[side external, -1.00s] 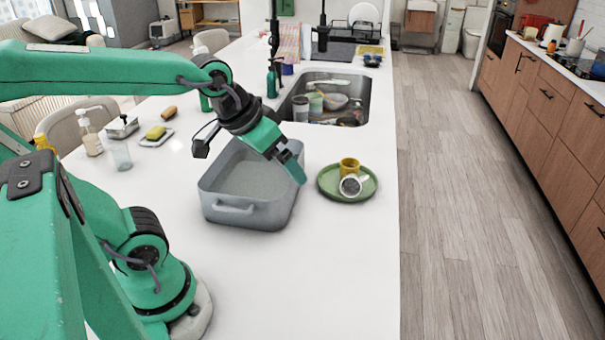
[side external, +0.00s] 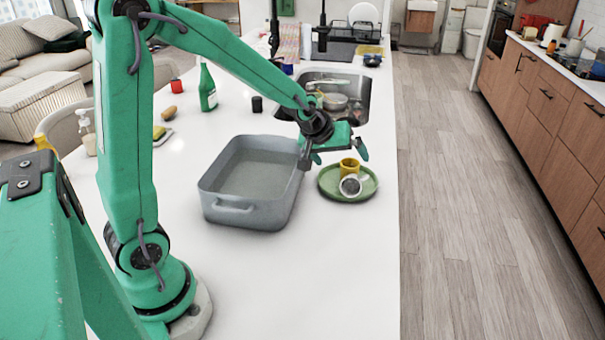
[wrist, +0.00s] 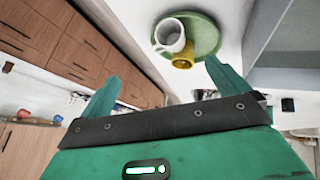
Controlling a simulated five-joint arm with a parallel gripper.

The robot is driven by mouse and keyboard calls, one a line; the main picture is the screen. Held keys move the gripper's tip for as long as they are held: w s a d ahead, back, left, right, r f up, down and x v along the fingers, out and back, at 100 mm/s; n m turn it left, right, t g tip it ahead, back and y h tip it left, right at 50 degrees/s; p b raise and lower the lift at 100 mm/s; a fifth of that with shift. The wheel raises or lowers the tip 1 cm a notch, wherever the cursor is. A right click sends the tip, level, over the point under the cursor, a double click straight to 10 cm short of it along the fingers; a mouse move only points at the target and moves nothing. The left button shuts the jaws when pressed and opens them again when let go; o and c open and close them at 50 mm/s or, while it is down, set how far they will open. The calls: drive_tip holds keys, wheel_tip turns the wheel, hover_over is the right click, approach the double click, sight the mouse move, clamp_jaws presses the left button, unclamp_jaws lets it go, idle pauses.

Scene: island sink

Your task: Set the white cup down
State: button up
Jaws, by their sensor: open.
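The white cup (side external: 350,186) lies tipped on its side on the green plate (side external: 330,189), its open mouth facing the side camera. A yellow cup (side external: 348,167) is on the plate right behind it. In the wrist view the white cup (wrist: 170,36) and the yellow cup (wrist: 184,60) show on the plate (wrist: 207,36), beyond my fingers. My gripper (side external: 339,157) is open and empty, just behind and above the plate. In the wrist view its two fingers (wrist: 160,78) are spread wide with nothing between them.
A grey-blue rectangular basin (side external: 226,212) stands on the white counter left of the plate. The sink (side external: 352,112) with dishes lies behind my gripper. A green bottle (side external: 207,88) and a dark cup (side external: 257,104) stand farther left. The front counter is clear.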

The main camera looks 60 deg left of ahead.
drive_tip(key=n, duration=0.2)
approach(352, 176)
drive_tip(key=x, duration=0.4)
drive_tip(key=shift+x, duration=1.1)
drive_tip(key=shift+w, duration=0.1)
drive_tip(key=shift+x, duration=2.55)
drive_tip(key=shift+f, duration=0.1)
drive_tip(key=shift+c, duration=0.2)
drive_tip(key=c, duration=1.1)
drive_tip(key=shift+r, duration=5.05)
